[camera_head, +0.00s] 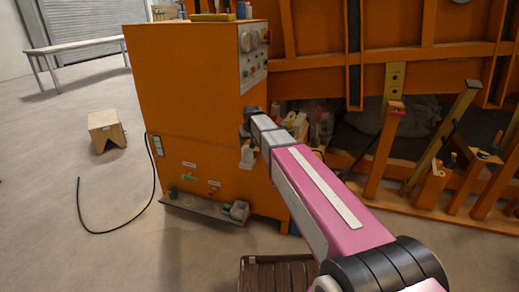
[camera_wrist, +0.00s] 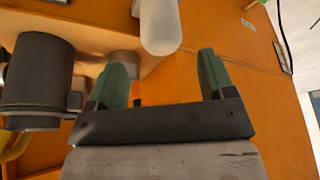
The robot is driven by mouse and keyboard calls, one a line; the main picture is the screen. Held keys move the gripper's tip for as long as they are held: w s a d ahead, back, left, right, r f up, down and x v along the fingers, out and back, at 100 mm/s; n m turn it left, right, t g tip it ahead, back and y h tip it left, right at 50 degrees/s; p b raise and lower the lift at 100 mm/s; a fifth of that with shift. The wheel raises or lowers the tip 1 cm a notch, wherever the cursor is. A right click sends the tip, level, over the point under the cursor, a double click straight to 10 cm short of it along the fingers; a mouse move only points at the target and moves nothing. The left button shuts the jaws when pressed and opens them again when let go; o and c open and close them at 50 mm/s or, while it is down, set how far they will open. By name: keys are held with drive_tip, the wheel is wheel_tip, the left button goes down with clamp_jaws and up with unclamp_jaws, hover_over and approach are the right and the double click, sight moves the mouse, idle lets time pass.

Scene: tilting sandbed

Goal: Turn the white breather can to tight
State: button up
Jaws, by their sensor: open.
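The white breather can (camera_wrist: 160,24) is a smooth, rounded white cylinder at the top centre of the wrist view. What looks like the same can (camera_head: 247,157) shows small and pale against the orange cabinet in the head view, just below the end of my arm. My gripper (camera_wrist: 161,70) is open, with its two green fingertips wide apart and nothing between them. The can's rounded end lies just beyond the fingertips, in line with the gap; I cannot tell how far off in depth. In the head view my gripper (camera_head: 250,115) is at the cabinet's right side, its fingers hard to make out.
A dark grey cylinder (camera_wrist: 38,80) stands close to the left finger. The orange cabinet (camera_head: 195,110) fills the background. A low ledge (camera_head: 205,206) holds small items. Orange frame posts (camera_head: 383,150) stand at the right. A black cable (camera_head: 100,231) lies on open floor at left.

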sight(247, 150)
drive_tip(key=x, duration=0.3)
drive_tip(key=w+x, duration=0.1)
drive_tip(key=x, duration=0.6)
drive_tip(key=shift+w+a+r, duration=0.15)
drive_tip(key=shift+w+r, duration=0.05)
drive_tip(key=shift+w, duration=0.2)
drive_tip(key=c, duration=0.6)
